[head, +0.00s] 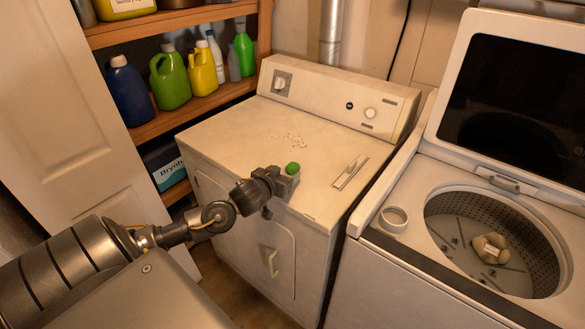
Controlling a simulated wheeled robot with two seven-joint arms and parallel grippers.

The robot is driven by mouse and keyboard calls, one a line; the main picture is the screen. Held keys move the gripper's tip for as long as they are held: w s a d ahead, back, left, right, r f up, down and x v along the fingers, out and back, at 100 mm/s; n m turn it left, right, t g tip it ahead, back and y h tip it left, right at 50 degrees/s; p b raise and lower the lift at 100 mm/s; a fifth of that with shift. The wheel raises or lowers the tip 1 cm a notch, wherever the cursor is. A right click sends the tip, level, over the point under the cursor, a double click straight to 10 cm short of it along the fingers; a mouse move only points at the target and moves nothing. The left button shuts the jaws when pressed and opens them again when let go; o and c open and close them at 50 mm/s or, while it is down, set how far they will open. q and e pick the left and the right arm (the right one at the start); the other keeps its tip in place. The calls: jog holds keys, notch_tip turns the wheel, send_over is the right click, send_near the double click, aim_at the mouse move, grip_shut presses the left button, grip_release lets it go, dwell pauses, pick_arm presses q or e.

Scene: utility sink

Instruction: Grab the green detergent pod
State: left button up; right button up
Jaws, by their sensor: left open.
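The green detergent pod (292,168) is a small bright green piece on the top of the white dryer (235,135), towards its front. My left gripper (283,187) reaches in from the left over the dryer's front edge. It is open, and its jaws are close to the pod on the near side. The gripper partly covers the area just below the pod, so I cannot tell whether they touch. My right gripper does not show.
An open washing machine (385,262) stands at the right, with a pale object (489,248) in its drum and a white cup (394,219) on its corner. A shelf (157,126) with several bottles stands behind left.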

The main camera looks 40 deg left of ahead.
aim_at(290, 169)
pick_arm(q)
jog(key=shift+w+a, duration=0.1)
jog(key=shift+w, duration=0.15)
jog(key=p+x, duration=0.1)
jog(key=x, duration=0.3)
jog(key=shift+w+a+f, duration=0.1)
jog(key=shift+w+f, duration=0.1)
jog(key=shift+w, duration=0.1)
jog(key=c, duration=1)
